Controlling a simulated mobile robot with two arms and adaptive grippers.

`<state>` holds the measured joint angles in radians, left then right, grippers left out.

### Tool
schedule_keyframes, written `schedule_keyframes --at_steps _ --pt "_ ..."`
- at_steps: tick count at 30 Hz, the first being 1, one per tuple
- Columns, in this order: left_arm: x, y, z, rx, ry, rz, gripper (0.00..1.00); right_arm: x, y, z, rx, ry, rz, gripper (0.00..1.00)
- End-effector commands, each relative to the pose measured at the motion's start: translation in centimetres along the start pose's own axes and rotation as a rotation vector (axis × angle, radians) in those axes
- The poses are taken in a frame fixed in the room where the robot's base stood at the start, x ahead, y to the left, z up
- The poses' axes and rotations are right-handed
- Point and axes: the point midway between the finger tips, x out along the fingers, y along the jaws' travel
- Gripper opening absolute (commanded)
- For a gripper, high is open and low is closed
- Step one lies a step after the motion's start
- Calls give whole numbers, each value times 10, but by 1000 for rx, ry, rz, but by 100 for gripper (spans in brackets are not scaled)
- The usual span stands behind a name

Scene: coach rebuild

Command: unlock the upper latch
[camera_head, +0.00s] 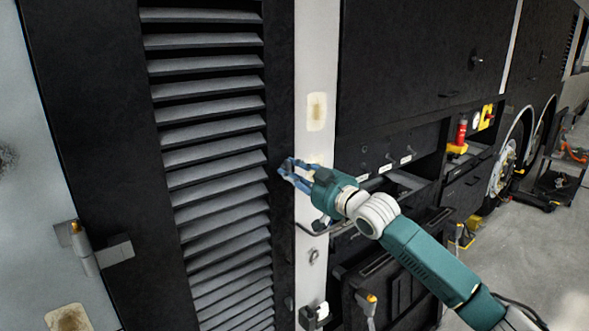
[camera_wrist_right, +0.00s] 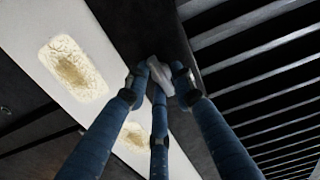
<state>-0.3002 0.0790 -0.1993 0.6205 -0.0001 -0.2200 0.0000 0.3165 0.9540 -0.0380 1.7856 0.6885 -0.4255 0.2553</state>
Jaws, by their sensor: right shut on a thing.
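My right gripper (camera_head: 289,168) comes in from the right and reaches the right edge of the black louvred door (camera_head: 279,100). In the right wrist view, the blue fingers of my right gripper (camera_wrist_right: 159,77) are closed around a small grey latch (camera_wrist_right: 156,64) on the door's black frame, beside the white post. The fingers cover part of the latch, and its exact turn is hard to tell. In the head view the fingers hide most of it. My left gripper is not in view.
The white post (camera_head: 316,60) with worn tan patches stands right of the door. A yellow-tipped fitting (camera_head: 84,248) is at the lower left. Grey floor (camera_head: 545,235) is clear at the lower right.

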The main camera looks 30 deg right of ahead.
Motion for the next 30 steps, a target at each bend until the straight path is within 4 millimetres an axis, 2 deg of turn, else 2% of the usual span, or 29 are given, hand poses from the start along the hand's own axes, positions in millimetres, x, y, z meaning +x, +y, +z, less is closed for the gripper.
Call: schedule_keyframes --at_steps 7,21,22,23,24,30 --pt "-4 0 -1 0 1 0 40 0 -2 0 63 1 -4 0" --pt "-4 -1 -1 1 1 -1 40 0 -2 -1 74 3 -4 0" --pt "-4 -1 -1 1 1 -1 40 0 -2 -1 74 3 -4 30" --pt "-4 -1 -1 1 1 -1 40 0 -2 -1 74 3 -4 36" --pt "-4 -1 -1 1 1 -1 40 0 -2 -1 73 3 -4 40" --pt "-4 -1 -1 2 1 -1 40 0 -1 -1 71 2 -2 40"
